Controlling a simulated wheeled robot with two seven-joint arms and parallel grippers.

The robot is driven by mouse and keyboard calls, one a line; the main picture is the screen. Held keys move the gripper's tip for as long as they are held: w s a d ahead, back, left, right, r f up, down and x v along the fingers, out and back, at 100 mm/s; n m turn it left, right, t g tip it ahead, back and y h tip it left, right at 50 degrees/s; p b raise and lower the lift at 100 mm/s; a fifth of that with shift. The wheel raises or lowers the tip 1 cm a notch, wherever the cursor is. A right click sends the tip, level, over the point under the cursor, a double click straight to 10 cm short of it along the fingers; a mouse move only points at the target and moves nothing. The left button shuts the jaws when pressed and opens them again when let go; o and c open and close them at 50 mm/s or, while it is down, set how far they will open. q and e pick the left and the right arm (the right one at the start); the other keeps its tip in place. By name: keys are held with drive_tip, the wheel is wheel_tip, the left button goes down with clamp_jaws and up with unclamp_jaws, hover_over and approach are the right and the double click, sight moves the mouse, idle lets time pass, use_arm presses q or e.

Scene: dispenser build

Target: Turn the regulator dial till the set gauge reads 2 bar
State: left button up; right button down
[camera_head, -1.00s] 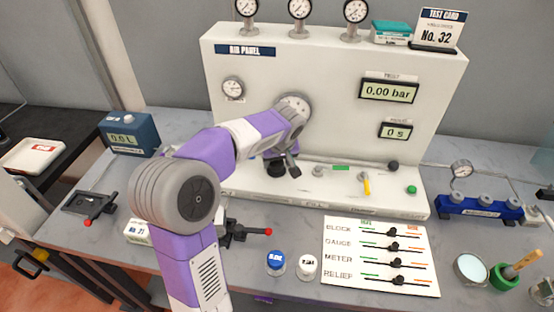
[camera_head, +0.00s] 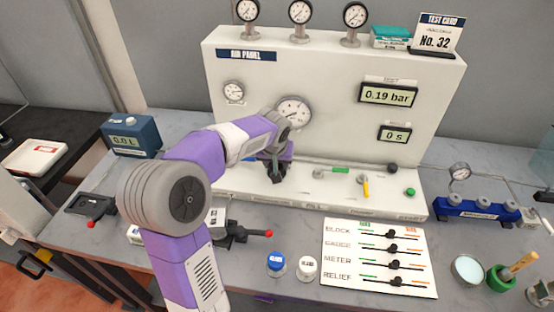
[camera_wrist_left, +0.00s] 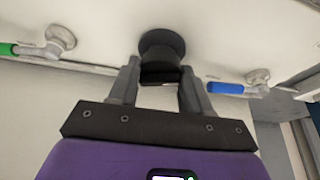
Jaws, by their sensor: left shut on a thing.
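The regulator dial (camera_wrist_left: 162,48) is a round black knob with a narrower block at its front. My left gripper (camera_wrist_left: 160,77) has one finger on each side of that block and is shut on it. In the head view my left gripper (camera_head: 277,173) covers most of the dial low on the air panel. A large round dial gauge (camera_head: 293,111) is partly hidden by my arm, and a small one (camera_head: 234,92) is to its left. I cannot tell which is the set gauge, nor read their needles. A digital display (camera_head: 388,94) reads 0.19 bar. My right gripper is not in view.
A valve with a green handle (camera_head: 340,170) and one with a yellow handle (camera_head: 365,188) are right of the dial. A blue handle (camera_wrist_left: 226,88) is close to my gripper in the wrist view. Another display (camera_head: 394,134) reads 0 s. A slider board (camera_head: 378,258) lies in front.

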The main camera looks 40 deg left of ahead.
use_arm(q)
drive_tip(key=m+h+p, duration=0.1)
drive_tip(key=m, duration=0.1)
drive_tip(key=m+p, duration=0.1)
drive_tip(key=m, duration=0.1)
drive_tip(key=shift+s+a+r+m+h+p, duration=0.1)
drive_tip(key=shift+a+m+h+p, duration=0.1)
drive_tip(key=shift+m+h+p, duration=0.15)
drive_tip(key=shift+a+m+h, duration=0.1)
drive_tip(key=shift+m+h, duration=0.25)
drive_tip(key=shift+m, duration=0.4)
drive_tip(key=shift+m+h+p, duration=0.4)
drive_tip(key=shift+m+h, duration=0.2)
drive_tip(key=shift+m, duration=0.9)
drive_tip(key=o, duration=1)
drive_tip(key=shift+o, duration=0.2)
